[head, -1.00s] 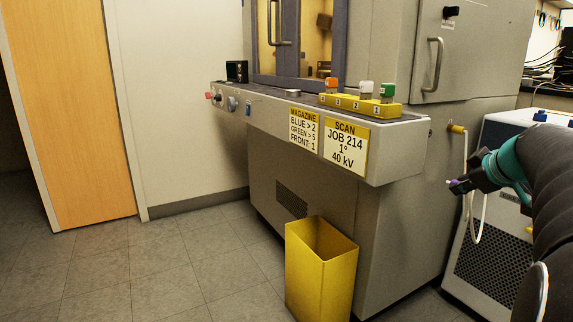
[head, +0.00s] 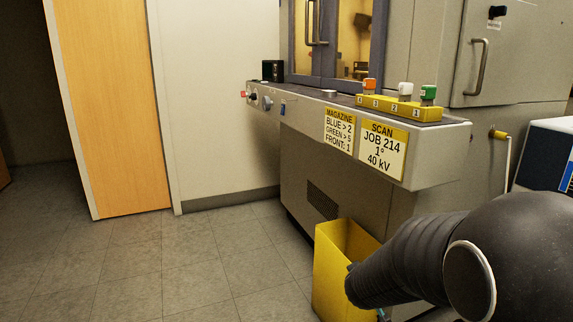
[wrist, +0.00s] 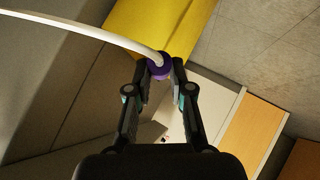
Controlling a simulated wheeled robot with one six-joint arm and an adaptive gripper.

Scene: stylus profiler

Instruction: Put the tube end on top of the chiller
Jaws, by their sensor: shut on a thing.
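In the wrist view my gripper (wrist: 160,77) is shut on the purple tube end (wrist: 158,66). The white tube (wrist: 95,32) runs from it to the upper left. In the head view the tube (head: 508,160) hangs from a yellow fitting (head: 497,134) on the grey machine. The chiller (head: 546,150), white with a dark blue front, is cut off by the right edge. My arm hides its lower part, and its top is only partly in view. My gripper is mostly hidden behind my arm in the head view.
A yellow bin (head: 335,270) stands on the floor in front of the machine (head: 425,150), beside my arm. It also shows beyond my gripper in the wrist view (wrist: 190,30). A yellow rack (head: 400,108) with capped vials sits on the machine's ledge. The floor at left is clear.

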